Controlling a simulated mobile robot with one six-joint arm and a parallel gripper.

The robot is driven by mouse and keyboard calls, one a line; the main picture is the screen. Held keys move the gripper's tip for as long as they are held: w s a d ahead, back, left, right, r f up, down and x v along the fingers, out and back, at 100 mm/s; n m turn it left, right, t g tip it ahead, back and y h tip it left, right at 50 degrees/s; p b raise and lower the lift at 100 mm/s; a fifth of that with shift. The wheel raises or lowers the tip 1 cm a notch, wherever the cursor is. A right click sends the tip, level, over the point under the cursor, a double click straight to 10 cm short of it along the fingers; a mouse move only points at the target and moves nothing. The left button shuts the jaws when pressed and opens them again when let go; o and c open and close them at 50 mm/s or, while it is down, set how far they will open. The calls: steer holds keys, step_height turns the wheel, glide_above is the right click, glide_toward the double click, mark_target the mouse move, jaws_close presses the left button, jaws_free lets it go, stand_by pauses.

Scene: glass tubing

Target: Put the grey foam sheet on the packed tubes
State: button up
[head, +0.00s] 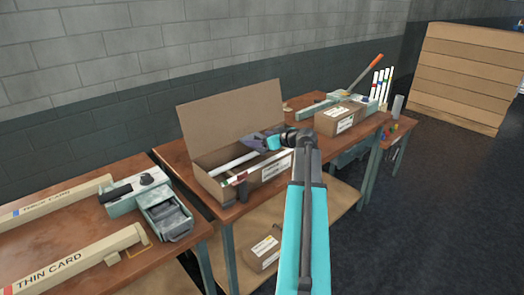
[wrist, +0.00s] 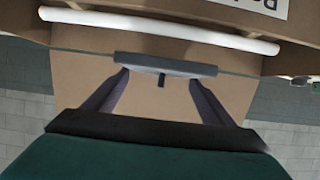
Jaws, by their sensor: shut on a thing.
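The grey foam sheet (wrist: 165,64) shows edge-on in the wrist view as a dark grey strip between my fingertips. My gripper (wrist: 158,77) is shut on it. In the head view my gripper (head: 252,141) is over the open cardboard box (head: 212,184), and the sheet is hard to tell from the dark fingers. White tubes (head: 236,162) lie in the box. One white tube (wrist: 160,30) shows beyond the sheet in the wrist view. I cannot tell whether the sheet touches the tubes.
The box's tall lid (head: 230,118) stands open at the back. A closed carton (head: 338,121) and a bench tool with an orange handle (head: 367,69) are to the right. A green machine (head: 150,198) and card rails are on the left table. Another carton (head: 262,253) sits on the lower shelf.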

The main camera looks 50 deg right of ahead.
steer(key=shift+f, duration=1)
steer(key=shift+f, duration=0.1)
steer(key=shift+f+p, duration=0.5)
steer(key=shift+f, duration=1.3)
steer(key=shift+f, duration=0.1)
steer(key=o, duration=1)
steer(key=shift+r, duration=0.2)
steer(key=shift+s, duration=0.4)
steer(key=b+v, duration=0.3)
steer(key=v, duration=0.8)
steer(key=shift+s+r, duration=0.1)
steer(key=shift+s, duration=0.05)
